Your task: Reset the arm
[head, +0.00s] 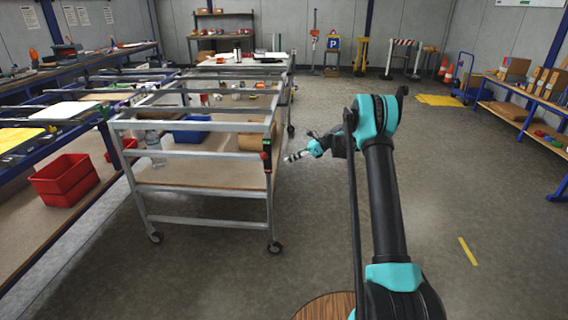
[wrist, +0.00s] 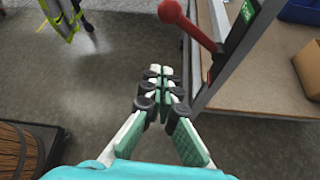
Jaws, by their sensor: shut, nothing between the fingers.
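My gripper (head: 290,157) is at the end of my teal and black arm, held out in front over the floor, just right of the metal cart. In the wrist view my gripper (wrist: 160,72) has its fingertips together with nothing between them. Below the fingers is bare grey floor. A red-knobbed lever (wrist: 190,27) on the cart's side is close to the right of the fingertips in the wrist view.
The wheeled metal cart (head: 200,221) stands left of my gripper, with a blue bin (head: 192,131) on it. A red crate (head: 64,180) is at the far left. A wooden barrel (wrist: 22,150) is at the lower left of the wrist view.

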